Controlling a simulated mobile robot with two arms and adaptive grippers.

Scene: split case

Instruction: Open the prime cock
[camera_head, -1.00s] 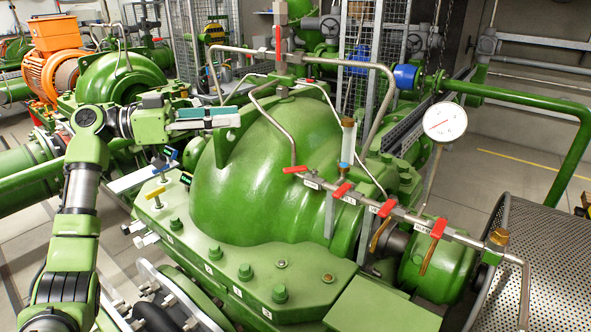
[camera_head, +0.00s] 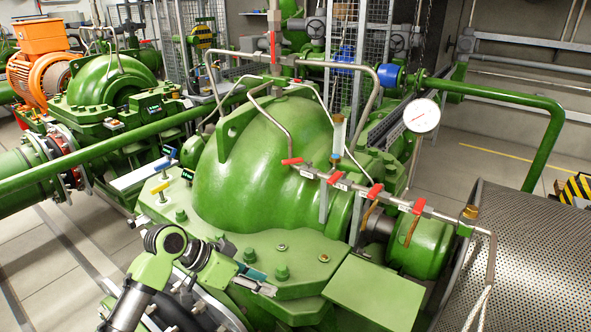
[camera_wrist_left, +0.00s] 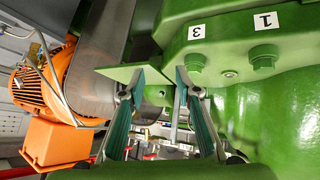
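A thin grey pipe along the right of the green pump casing (camera_head: 250,165) carries several red-handled cocks, including a left one (camera_head: 292,161), a middle one (camera_head: 375,190) and a right one (camera_head: 419,206). Small white tags sit beside them; I cannot read which is the prime cock. My left gripper (camera_head: 266,282) is low in the head view, at the casing's front flange, well apart from the red handles. In the left wrist view its two teal-sided fingers (camera_wrist_left: 156,80) are spread, with nothing held between them. My right gripper is not in view.
A white dial gauge (camera_head: 421,115) stands behind the thin pipe. A perforated guard (camera_head: 530,255) is at the lower right. A bolted flange (camera_head: 235,245) lies close to my left gripper. An orange motor (camera_head: 45,75) is far left. Bare floor shows at the left.

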